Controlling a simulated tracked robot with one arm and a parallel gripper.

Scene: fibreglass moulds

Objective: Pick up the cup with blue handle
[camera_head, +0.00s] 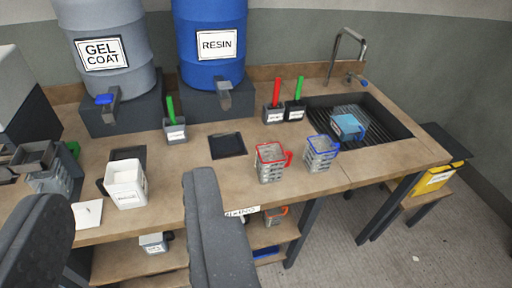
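A clear cup with a blue rim (320,154) stands upright on the wooden bench, right of centre and just left of the sink. Its blue trim shows, but I cannot clearly make out its handle. A similar clear cup with a red rim and red handle (270,164) stands close to its left. My gripper (131,188) is open and empty in the lower left, its two dark fingers wide apart. It is well to the left of both cups and nearer the camera.
A blue object (347,127) lies in the sink (398,127). A white container (125,186) shows between my fingers. Resin (210,75) and gel coat (105,75) barrels stand behind, with brush holders (273,114) along the bench.

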